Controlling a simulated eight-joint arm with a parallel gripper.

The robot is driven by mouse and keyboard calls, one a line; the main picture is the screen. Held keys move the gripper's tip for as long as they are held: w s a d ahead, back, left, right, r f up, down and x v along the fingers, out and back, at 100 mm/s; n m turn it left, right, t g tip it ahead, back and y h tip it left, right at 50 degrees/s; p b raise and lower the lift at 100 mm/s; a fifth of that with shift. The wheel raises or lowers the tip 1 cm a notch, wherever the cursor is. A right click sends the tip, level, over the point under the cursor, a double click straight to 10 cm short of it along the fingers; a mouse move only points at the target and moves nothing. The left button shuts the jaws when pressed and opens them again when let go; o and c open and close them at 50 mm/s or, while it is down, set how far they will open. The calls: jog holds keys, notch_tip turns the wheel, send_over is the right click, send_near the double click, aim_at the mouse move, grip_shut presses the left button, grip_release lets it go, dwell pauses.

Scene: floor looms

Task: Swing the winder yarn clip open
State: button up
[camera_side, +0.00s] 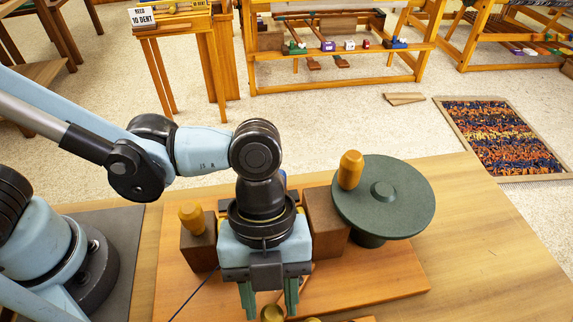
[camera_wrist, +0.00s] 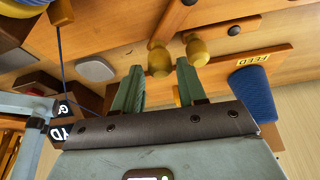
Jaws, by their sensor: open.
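In the side view my gripper (camera_side: 269,306) points down over the front of the winder's wooden board (camera_side: 388,278). Its two green fingers are apart. In the wrist view the open gripper (camera_wrist: 159,76) has one yellow wooden knob (camera_wrist: 159,58) in line with the gap, near the fingertips. A second yellow knob (camera_wrist: 196,48) is just right of it, beyond the right finger. Both knobs sit on short wooden stems; I cannot tell for certain which belongs to the yarn clip. The knob tops (camera_side: 272,314) barely show at the side view's lower edge. No grip shows.
A green crank disc (camera_side: 400,212) with a yellow handle (camera_side: 351,168) stands right of my gripper. A yellow-topped peg (camera_side: 191,216) stands on a brown block at left. A blue yarn cone (camera_wrist: 253,92) is by the FEED label (camera_wrist: 263,57). The table's right side is clear.

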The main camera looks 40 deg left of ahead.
aim_at(271, 308)
jog(key=shift+x, duration=1.65)
grip_shut()
